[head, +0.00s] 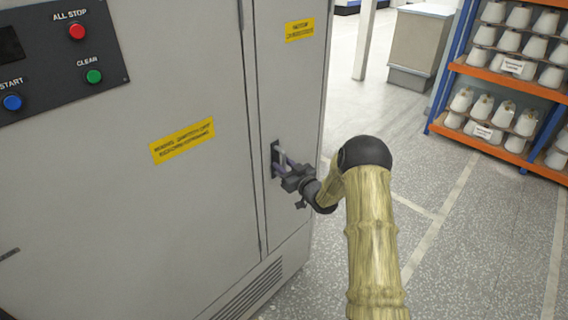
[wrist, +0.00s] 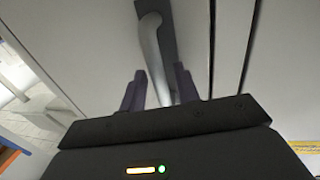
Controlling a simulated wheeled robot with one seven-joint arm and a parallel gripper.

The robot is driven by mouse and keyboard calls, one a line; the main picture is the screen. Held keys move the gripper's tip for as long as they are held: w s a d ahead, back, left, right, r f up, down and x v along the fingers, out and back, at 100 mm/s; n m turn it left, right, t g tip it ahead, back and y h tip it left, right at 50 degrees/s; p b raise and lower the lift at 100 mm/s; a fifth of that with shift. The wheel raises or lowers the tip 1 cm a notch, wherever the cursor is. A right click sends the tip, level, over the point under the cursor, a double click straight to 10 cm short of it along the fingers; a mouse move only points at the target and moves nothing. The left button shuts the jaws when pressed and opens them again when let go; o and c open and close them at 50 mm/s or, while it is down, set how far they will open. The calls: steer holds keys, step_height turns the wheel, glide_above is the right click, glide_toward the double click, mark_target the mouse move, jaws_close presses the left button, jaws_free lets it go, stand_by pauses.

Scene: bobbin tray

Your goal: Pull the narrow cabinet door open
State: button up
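The narrow cabinet door (head: 291,85) is the tall grey panel at the right of the cabinet front, with a yellow label near its top. It looks flush with the cabinet. Its metal lever handle (head: 282,157) sits on a dark plate at mid height and also shows in the wrist view (wrist: 150,38). My gripper (head: 283,169) is at the lower part of the handle. In the wrist view my gripper (wrist: 159,70) has one finger on each side of the handle. Narrow gaps show between fingers and handle, so it looks open around it.
The wide cabinet panel (head: 120,215) with a button box (head: 60,50) lies left of the door. Open speckled floor (head: 450,250) lies to the right. A blue and orange rack (head: 510,80) of bobbins and a grey cabinet (head: 420,40) stand farther back.

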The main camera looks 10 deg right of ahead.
steer(key=shift+w+a, duration=0.1)
steer(key=shift+w, duration=0.15)
jaws_close()
